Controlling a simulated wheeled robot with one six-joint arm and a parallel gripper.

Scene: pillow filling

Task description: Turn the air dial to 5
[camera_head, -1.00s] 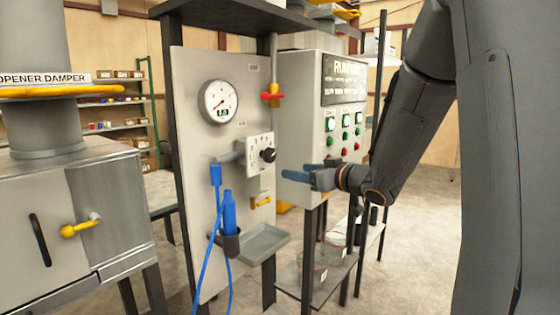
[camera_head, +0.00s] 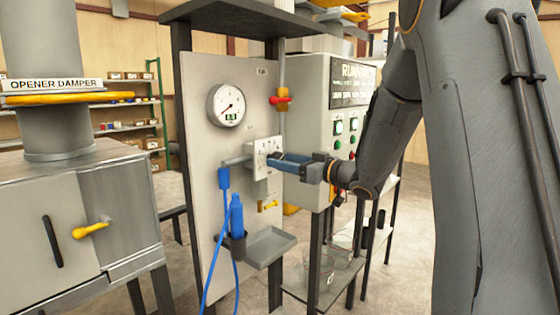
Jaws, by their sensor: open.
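The air dial's pale box (camera_head: 262,148) is mounted on the upright grey panel (camera_head: 210,152), below the round gauge. Its black knob is hidden behind my gripper, and its setting cannot be read. My gripper (camera_head: 280,163) has blue fingers that reach left to the front of the dial box. The fingers are open and at the knob's place; I cannot tell whether they touch it. The round white gauge (camera_head: 227,105) has a needle and a small green readout, too small to read.
A red-handled valve (camera_head: 281,100) is above the dial and a yellow lever (camera_head: 268,205) below it. A blue nozzle (camera_head: 237,215) with a hose stands in a holder beside a grey tray (camera_head: 270,247). A control cabinet (camera_head: 305,125) is behind my arm.

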